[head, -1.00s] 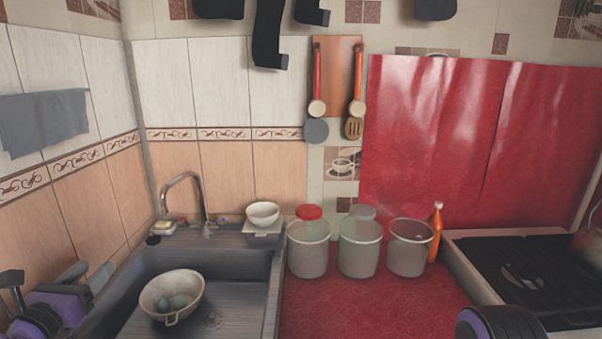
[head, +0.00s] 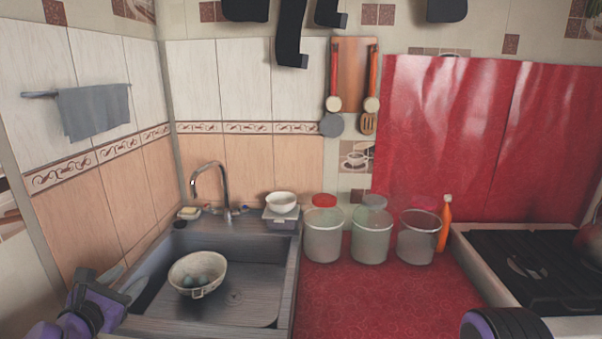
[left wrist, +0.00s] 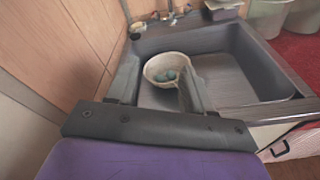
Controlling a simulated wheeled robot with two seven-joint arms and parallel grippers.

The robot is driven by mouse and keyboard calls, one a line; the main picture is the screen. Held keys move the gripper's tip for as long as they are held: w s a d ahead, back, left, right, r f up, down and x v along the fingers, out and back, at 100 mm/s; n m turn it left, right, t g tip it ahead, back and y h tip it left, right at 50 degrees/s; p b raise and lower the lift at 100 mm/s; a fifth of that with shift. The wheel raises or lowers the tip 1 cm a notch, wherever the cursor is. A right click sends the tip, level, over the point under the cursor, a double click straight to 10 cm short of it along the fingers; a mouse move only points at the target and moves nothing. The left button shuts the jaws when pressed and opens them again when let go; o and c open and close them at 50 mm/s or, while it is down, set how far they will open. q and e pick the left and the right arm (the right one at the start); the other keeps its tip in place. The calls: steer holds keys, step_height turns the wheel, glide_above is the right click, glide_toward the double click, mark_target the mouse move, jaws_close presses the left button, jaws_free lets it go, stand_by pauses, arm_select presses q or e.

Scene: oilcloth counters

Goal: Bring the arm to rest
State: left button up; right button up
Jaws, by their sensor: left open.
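My left gripper (head: 124,283) is at the lower left of the head view, by the left edge of the sink (head: 285,270). Its jaws are open, and I see nothing held between them. In the left wrist view, the two grey fingers of the left gripper (left wrist: 160,82) stand apart, pointing toward the sink (left wrist: 225,42). The right finger overlaps part of a pale bowl (left wrist: 157,80). My right gripper is not in view; only a dark, purple-edged part of my right arm shows at the bottom right of the head view.
Several glass jars (head: 323,240) and an orange bottle (head: 444,222) stand on the red counter (head: 370,305). A stove (head: 475,240) is at right, tiled wall at left.

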arm_select(q)
steer(key=s+d+f+m+g, duration=0.2)
steer(key=s+d+f+m, duration=0.15)
steer(key=f, duration=0.35)
steer(key=s+d+f+m+g, duration=0.3)
steer(key=f+m, duration=0.2)
steer(key=f, duration=0.3)
steer(key=s+d+f+m+g, duration=0.2)
steer(key=s+d+f+m, duration=0.15)
steer(key=f, duration=0.35)
steer(key=s+f+m+g+y, duration=0.1)
steer(key=s+f+m, duration=0.3)
steer(key=s, duration=0.4)
steer(key=s+a+f+m+g+y, duration=0.1)
steer(key=s+f+m+g, duration=0.2)
steer(key=s+f, duration=0.3)
steer(key=s+a+f+m+g+y, duration=0.1)
steer(key=s+f+m, duration=0.3)
steer(key=s, duration=0.5)
steer(key=shift+s+a+f+m+g, duration=0.3)
steer(key=shift+f+m+g, duration=0.1)
steer(key=shift+m, duration=0.3)
steer(key=shift+w, duration=0.1)
